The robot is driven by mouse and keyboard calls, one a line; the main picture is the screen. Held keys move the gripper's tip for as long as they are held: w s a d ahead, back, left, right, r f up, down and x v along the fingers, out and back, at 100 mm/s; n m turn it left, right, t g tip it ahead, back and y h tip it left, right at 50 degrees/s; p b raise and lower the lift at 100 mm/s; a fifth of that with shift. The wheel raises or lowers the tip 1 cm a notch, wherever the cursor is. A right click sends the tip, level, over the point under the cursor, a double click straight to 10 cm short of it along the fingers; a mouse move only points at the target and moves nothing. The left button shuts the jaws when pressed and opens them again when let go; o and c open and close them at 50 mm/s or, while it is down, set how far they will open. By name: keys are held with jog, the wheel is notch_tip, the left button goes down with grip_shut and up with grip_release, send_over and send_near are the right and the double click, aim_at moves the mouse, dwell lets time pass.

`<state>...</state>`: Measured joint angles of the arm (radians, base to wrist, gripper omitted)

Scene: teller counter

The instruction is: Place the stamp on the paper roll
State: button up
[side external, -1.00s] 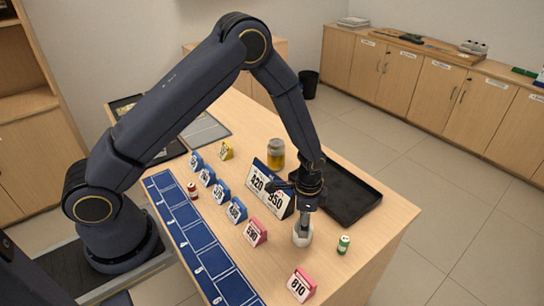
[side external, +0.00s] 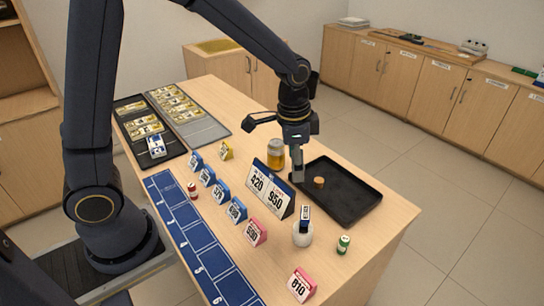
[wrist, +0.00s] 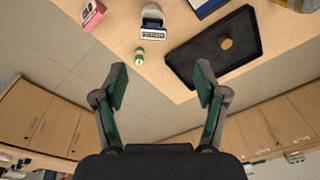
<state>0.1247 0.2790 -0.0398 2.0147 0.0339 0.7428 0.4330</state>
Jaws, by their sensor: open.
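The white paper roll (side external: 302,238) stands upright on the counter's near right part. A small dark stamp with a white label (side external: 305,213) stands upright on top of it. The wrist view also shows the stamp (wrist: 153,31) and the white roll (wrist: 152,12) at the top. My gripper (side external: 297,176) is above the counter, behind the stamp and apart from it, near the black tray's left edge. In the wrist view my gripper's two fingers (wrist: 161,70) are wide apart with nothing between them.
A black tray (side external: 352,213) holding a round brown piece (side external: 319,181) lies right of my gripper. A green-and-white cylinder (side external: 344,244) stands right of the roll. A large number sign (side external: 270,190), an amber jar (side external: 275,153) and small number signs stand left.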

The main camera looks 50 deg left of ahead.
jog(key=s+a+r+n+t, duration=0.2)
jog(key=s+a+r+n, duration=0.1)
jog(key=s+r, duration=0.3)
jog(key=s+a+r+n+t, duration=0.2)
jog(key=s+r+n, duration=0.2)
jog(key=s, duration=0.7)
notch_tip(320, 180, up, 3)
jog(key=shift+s+a+f, duration=0.15)
jog(key=shift+s+a, duration=0.15)
jog(key=shift+a, duration=0.1)
